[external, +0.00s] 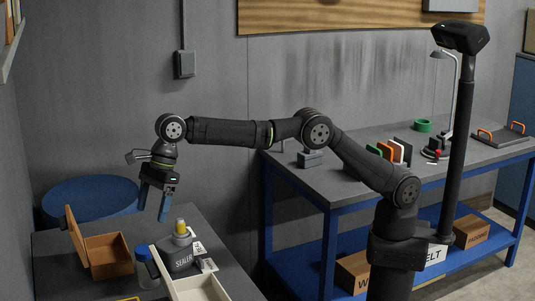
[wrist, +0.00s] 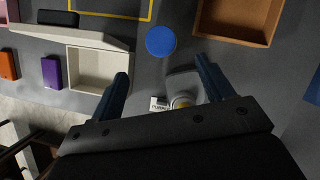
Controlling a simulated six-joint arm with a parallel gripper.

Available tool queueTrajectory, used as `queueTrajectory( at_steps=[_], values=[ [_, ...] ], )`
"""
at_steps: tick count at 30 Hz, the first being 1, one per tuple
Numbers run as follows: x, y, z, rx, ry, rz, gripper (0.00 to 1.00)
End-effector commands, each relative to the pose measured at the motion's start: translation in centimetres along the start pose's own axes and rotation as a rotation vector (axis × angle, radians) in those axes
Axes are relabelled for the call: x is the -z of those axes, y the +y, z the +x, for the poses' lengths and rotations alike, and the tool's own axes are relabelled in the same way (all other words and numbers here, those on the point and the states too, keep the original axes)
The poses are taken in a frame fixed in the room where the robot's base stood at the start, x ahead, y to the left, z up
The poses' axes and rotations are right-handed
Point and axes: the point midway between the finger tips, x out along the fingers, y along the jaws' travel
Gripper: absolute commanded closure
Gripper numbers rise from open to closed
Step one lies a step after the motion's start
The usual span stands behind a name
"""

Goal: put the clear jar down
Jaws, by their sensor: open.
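The clear jar (external: 147,271) has a blue lid and stands upright on the grey table in the external view, between the wooden box and the sealer. In the wrist view I see its round blue lid (wrist: 160,41) from above. My gripper (external: 153,213) points down, above and apart from the jar, with its two blue fingers spread. In the wrist view the gripper (wrist: 161,68) is open with nothing between its fingertips, and the lid lies just beyond them.
The grey sealer (external: 180,262) with a yellow top stands close to the jar. An open wooden box (external: 108,256) and a white tray (external: 198,289) flank them. A yellow outline (wrist: 151,10) marks the table. Purple (wrist: 52,72) and orange (wrist: 8,64) blocks lie beyond the tray.

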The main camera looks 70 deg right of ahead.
Motion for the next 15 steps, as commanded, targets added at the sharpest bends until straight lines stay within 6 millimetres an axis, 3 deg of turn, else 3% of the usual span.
queueTrajectory(
  at_steps=[15],
  values=[
    [-5.1,5.5,2.2,-0.017,-0.293,-0.023,0.26]
  ],
)
